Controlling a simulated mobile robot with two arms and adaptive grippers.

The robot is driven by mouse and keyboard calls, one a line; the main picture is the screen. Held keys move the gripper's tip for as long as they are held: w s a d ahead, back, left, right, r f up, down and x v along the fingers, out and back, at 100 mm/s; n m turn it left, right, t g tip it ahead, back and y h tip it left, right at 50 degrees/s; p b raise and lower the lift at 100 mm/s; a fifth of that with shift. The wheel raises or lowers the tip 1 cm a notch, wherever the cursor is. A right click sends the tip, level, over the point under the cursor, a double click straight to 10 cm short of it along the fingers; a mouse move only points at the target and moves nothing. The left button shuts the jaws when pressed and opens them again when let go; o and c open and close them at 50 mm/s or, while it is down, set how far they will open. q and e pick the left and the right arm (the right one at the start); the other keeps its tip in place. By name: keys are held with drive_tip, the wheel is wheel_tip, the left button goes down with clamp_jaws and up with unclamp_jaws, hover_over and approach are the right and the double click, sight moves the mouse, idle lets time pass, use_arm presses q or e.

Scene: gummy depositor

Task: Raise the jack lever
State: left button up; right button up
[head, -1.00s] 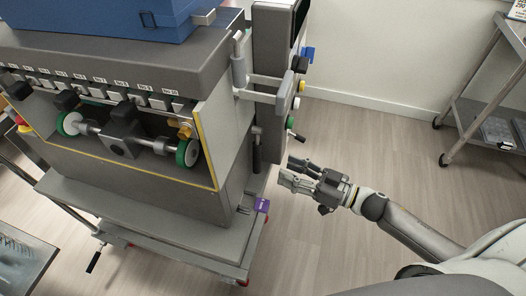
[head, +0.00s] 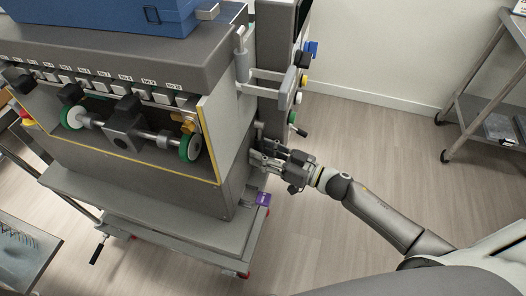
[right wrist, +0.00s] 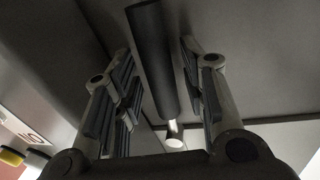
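My right gripper (head: 256,150) is at the right side of the grey machine (head: 150,190), low beside its upright control column. In the right wrist view my right gripper (right wrist: 163,75) is open. A dark cylindrical grip (right wrist: 152,60) on a bright metal rod (right wrist: 174,135) lies between its two fingers, with a gap visible on each side. This looks like the jack lever; in the head view my gripper and the machine make it hard to make out. A purple label (head: 263,199) is on the base just below my gripper. My left gripper is not in view.
A black-handled crank (head: 97,252) hangs at the cart's lower left. Coloured knobs (head: 299,98) and a small black-tipped handle (head: 298,130) project from the column above my right gripper. A metal cart (head: 480,105) stands at the far right. The floor between is clear.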

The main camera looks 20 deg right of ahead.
sight(238, 156)
clamp_jaws()
